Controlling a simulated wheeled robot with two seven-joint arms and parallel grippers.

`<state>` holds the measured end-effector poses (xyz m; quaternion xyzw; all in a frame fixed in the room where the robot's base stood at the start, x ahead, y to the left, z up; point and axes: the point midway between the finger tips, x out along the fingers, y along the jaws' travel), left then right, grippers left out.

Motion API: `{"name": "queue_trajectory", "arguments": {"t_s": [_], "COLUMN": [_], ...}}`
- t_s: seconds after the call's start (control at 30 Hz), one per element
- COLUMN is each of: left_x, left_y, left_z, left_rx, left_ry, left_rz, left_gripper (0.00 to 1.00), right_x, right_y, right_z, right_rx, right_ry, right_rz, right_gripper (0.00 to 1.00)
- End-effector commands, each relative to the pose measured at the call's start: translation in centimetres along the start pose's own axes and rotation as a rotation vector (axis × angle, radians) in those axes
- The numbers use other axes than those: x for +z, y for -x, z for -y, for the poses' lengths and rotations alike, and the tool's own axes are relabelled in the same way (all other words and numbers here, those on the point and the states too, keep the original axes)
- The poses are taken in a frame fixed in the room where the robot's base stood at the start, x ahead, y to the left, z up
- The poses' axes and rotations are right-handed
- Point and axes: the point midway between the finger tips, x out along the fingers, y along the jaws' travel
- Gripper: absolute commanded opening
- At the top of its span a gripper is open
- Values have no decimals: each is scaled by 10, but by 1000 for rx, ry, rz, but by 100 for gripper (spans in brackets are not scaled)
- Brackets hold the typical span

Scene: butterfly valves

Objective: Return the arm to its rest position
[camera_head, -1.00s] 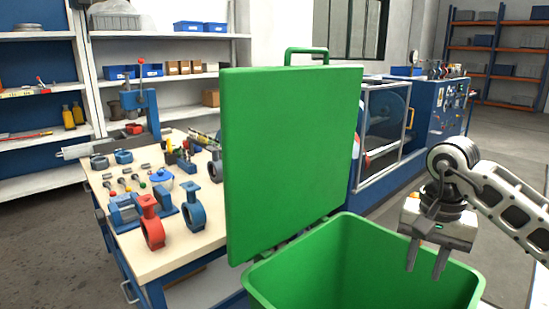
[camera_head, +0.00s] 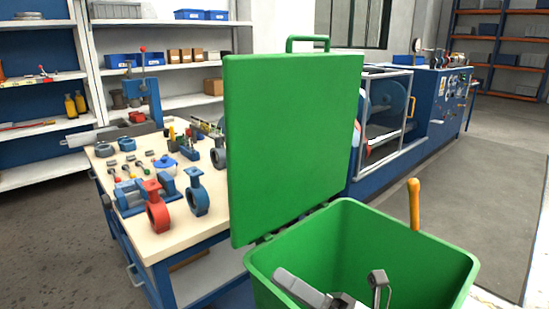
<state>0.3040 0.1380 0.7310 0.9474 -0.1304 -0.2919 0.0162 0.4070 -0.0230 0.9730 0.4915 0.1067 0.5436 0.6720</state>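My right gripper (camera_head: 328,284) shows at the bottom edge as grey parts in front of the green bin. It is cut off by the frame, and I cannot tell its opening or whether anything is between its fingers. My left gripper is out of view. A red ring-shaped valve body (camera_head: 157,207) and a blue one (camera_head: 197,194) stand upright near the front edge of the workbench (camera_head: 178,237), well left of the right gripper.
The open green bin (camera_head: 440,262) stands at the front, its raised lid (camera_head: 292,145) hiding part of the bench. An orange handle (camera_head: 414,203) rises behind its rim. A blue machine (camera_head: 440,110) stands behind. Clear floor (camera_head: 480,180) lies at right.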

Motion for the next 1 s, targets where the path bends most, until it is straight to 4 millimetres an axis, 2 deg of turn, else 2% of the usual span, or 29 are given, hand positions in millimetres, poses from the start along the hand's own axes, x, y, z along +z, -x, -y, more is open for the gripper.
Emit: {"name": "queue_trajectory", "arguments": {"t_s": [0.03,0.1,0.17,0.2,0.3,0.4,0.5,0.6,1.0], "left_x": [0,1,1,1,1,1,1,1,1], "left_y": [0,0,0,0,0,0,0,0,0], "left_z": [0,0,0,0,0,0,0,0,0], "left_rx": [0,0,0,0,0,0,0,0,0], "left_ry": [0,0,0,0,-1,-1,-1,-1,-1], "left_rz": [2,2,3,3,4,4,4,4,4], "left_gripper": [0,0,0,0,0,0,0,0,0], "right_x": [5,9,0,-10,-44,-79,-107,-123,-128], "right_y": [18,51,87,109,159,194,217,228,232], "right_z": [14,41,66,80,104,113,116,115,115], "right_rx": [-65,-150,-217,-251,-317,-359,-383,-396,-401], "right_ry": [-257,-623,-927,-1100,-1450,-1698,-1860,-1947,-1974], "right_rz": [180,436,652,780,1050,1257,1402,1483,1507], "right_gripper": [30,30,30,30,30,30,30,30,30]}}
